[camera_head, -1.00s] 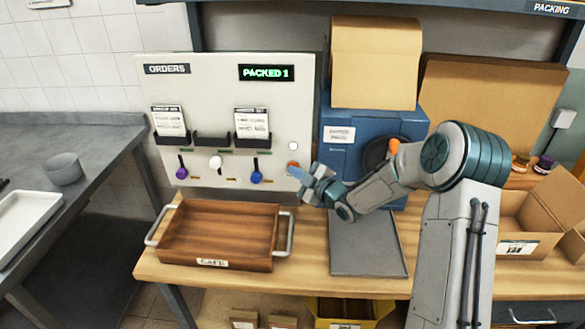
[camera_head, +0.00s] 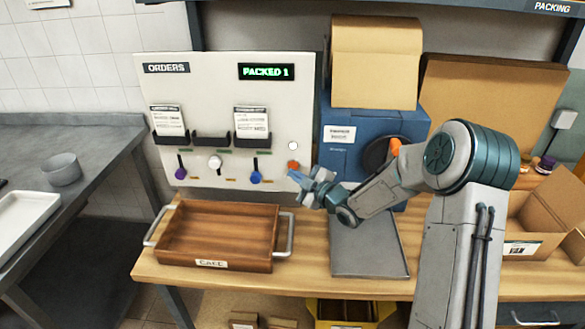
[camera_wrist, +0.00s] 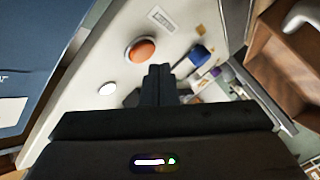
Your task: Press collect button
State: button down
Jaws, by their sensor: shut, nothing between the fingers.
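The orders board (camera_head: 225,110) stands upright behind the table. An orange-red round button (camera_head: 293,165) sits at its lower right, with a small white round button (camera_head: 293,146) above it. The wrist view shows the orange button (camera_wrist: 141,50) and the white one (camera_wrist: 107,88) left of my gripper's fingers. Neither carries a readable label. My gripper (camera_head: 294,175) is shut and empty, its tip just below the orange button in the head view. In the wrist view the shut fingers (camera_wrist: 158,70) point at the board, right of the button; I cannot tell whether they touch it.
Purple, white and blue knobs (camera_head: 255,177) hang along the board's lower part. A wooden tray (camera_head: 215,265) marked CAFE lies on the table below. A blue machine (camera_head: 345,160) stands right of the board, with a grey plate (camera_head: 368,250) in front of it.

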jog(key=s+b, duration=0.2)
jog(key=s, duration=0.3)
jog(key=shift+a, duration=0.1)
dwell(0.7)
jog(key=s+d+r+m+g+h, duration=0.3)
jog(key=s+d+m+h, duration=0.7)
jog(key=d+h, duration=0.3)
jog(key=s+d+m+g, duration=0.2)
jog(key=s+m+g, duration=0.1)
jog(key=s, duration=0.8)
jog(key=s+d+r+m+g+y, duration=0.1)
jog(key=s+m, duration=0.4)
jog(key=s, duration=0.5)
jog(key=d+g, duration=0.1)
jog(key=g, duration=0.1)
jog(key=shift+s+r+m+g+p, duration=0.25)
jog(key=shift+s+m+g+p, duration=0.05)
jog(key=shift+s+m, duration=0.1)
